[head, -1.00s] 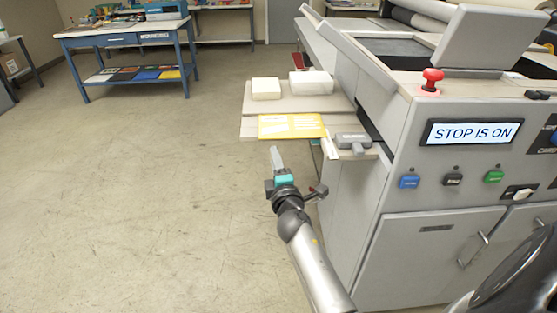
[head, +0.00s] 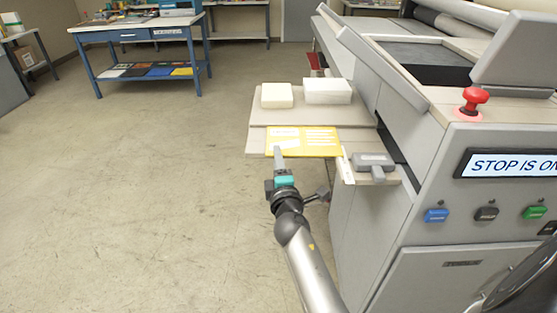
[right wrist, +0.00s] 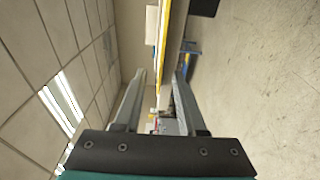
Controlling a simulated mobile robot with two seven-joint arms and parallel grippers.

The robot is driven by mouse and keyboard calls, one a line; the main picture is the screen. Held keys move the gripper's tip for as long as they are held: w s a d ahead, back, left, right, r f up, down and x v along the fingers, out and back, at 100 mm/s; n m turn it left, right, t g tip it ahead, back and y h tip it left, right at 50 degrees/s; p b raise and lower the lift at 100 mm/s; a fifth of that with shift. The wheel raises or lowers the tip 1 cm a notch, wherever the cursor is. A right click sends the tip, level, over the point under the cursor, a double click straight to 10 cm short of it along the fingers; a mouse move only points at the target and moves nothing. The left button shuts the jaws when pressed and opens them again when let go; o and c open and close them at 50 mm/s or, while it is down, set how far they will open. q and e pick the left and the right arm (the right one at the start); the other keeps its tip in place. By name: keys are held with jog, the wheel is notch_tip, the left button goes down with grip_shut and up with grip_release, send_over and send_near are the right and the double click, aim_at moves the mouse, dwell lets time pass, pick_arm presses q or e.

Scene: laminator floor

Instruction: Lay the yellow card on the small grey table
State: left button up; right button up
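The yellow card (head: 322,143) lies flat on the grey ledge (head: 256,142) at the laminator's side, its front edge towards me. My right gripper (head: 278,158) is at the card's front left corner, and its upper finger overlaps the card in the head view. In the right wrist view the two fingers (right wrist: 160,78) stand apart. The card's yellow edge (right wrist: 164,25) shows edge-on between and beyond them; I cannot tell whether they touch it. My left gripper is out of view. I cannot make out for certain which table is the small grey one.
Two pale blocks, a left one (head: 277,95) and a right one (head: 328,90), sit behind the card. A grey handled tool (head: 374,163) lies right of it. The laminator (head: 420,190) fills the right side. A blue table (head: 140,33) stands far back left; floor between is clear.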

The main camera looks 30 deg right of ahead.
grip_shut()
dwell(1.4)
